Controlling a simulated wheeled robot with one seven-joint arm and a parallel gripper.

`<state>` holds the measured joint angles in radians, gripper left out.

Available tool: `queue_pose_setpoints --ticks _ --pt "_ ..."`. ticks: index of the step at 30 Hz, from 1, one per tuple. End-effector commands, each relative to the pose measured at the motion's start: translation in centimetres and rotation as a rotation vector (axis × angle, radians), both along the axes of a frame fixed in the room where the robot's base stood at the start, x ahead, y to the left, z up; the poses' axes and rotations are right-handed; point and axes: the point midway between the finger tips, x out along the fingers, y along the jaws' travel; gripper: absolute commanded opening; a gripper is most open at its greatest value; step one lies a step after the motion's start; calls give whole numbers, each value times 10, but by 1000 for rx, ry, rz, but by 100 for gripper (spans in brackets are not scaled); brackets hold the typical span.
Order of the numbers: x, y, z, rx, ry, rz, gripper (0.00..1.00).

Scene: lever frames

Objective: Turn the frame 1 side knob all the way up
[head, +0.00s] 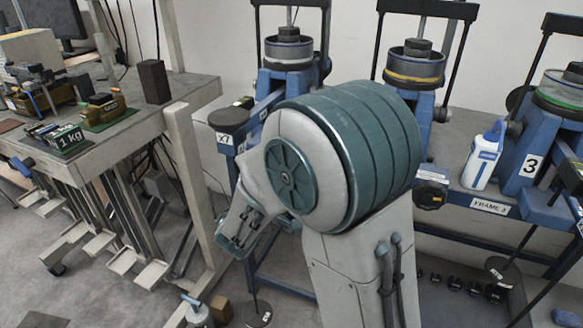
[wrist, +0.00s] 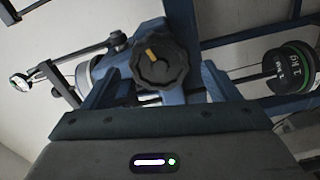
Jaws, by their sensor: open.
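In the wrist view a black lobed knob (wrist: 159,62) with a yellow mark sits on a blue frame (wrist: 182,20). The mark points up and slightly left in that picture. My gripper (wrist: 160,78) is open, with one finger to each side of the knob in the picture. I cannot tell whether the fingers touch it or how deep they reach around it. In the head view my gripper (head: 238,232) hangs low left of my large arm joint. The knob is not clearly visible there; my arm covers part of the leftmost blue frame (head: 262,85).
A workbench (head: 195,90) with small devices stands at the left. More blue frames stand at the right, with a black knob (head: 430,195) and a white-blue bottle (head: 482,158). A bottle (head: 197,312) and hanging weight (head: 258,314) are low. Weights (wrist: 288,68) show in the wrist view.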

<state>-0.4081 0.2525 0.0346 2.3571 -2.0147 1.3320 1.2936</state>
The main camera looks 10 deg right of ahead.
Motion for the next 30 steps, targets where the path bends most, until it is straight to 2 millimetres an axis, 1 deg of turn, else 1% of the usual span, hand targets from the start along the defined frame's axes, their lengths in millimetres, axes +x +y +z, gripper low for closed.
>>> queue_pose_setpoints --ticks 3,7,17,24,30 --pt "-10 8 -2 0 -1 3 82" --pt "-14 11 -1 0 1 1 82" --pt "-14 12 1 -3 8 1 82" --pt "-12 23 2 -32 78 -2 82" --pt "-17 32 -3 -87 142 -9 82"
